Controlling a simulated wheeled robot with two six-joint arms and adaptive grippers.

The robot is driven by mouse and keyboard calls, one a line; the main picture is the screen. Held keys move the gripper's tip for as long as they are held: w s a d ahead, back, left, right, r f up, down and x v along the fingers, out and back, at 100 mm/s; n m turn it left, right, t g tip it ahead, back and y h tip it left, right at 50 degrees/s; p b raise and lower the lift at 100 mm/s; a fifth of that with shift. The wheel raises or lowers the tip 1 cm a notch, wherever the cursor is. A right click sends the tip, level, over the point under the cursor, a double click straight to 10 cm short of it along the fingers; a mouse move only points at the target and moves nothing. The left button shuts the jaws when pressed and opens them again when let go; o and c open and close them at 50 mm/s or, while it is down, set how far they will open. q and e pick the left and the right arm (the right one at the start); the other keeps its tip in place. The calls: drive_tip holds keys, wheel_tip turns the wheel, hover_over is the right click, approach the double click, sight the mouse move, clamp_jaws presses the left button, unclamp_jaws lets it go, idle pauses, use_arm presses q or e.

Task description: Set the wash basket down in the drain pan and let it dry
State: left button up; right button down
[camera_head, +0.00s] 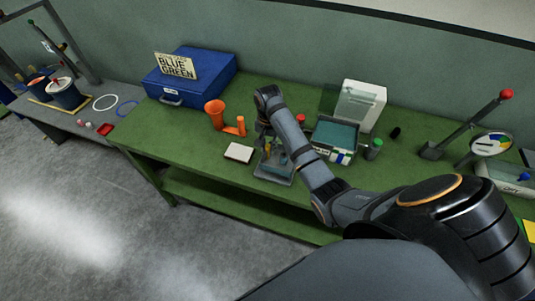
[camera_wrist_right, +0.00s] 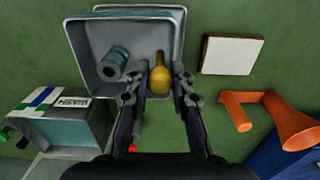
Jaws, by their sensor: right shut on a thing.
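The grey wash basket (camera_wrist_right: 88,62) is an open tray with a blue-grey cylinder (camera_wrist_right: 113,63) in it. A second grey rim behind it looks like the drain pan (camera_wrist_right: 150,8), mostly hidden by the basket. Whether the basket rests in the pan or hangs just above it I cannot tell. My right gripper (camera_wrist_right: 160,72) is shut at the basket's near side, with a yellow rounded piece (camera_wrist_right: 160,80) between its fingers. The exact grip is hidden. In the head view the right gripper (camera_head: 266,140) points down at the grey tray. My left gripper is not in view.
A white block (camera_head: 239,152) and an orange funnel piece (camera_head: 215,113) lie left. A blue case (camera_head: 188,76) stands at the back left. The green bench's front-left part is clear.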

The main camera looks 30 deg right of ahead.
sight(269, 163)
drive_tip(key=shift+w+d+f, duration=0.2)
drive_tip(key=shift+w+f, duration=0.25)
drive_tip(key=shift+f, duration=0.1)
drive_tip(key=shift+w+d+f, duration=0.15)
drive_tip(key=shift+w+f, duration=0.25)
drive_tip(key=shift+f, duration=0.15)
drive_tip(key=shift+w+f, duration=0.15)
drive_tip(key=shift+f, duration=0.15)
wheel_tip(269, 163, down, 2)
drive_tip(key=shift+f+p, duration=0.2)
drive_tip(key=shift+p, duration=0.45)
drive_tip(key=shift+d+f, duration=0.1)
drive_tip(key=shift+f, duration=0.1)
drive_tip(key=shift+f, duration=0.1)
drive_tip(key=c, duration=1.2)
unclamp_jaws()
drive_tip(key=shift+o, duration=0.2)
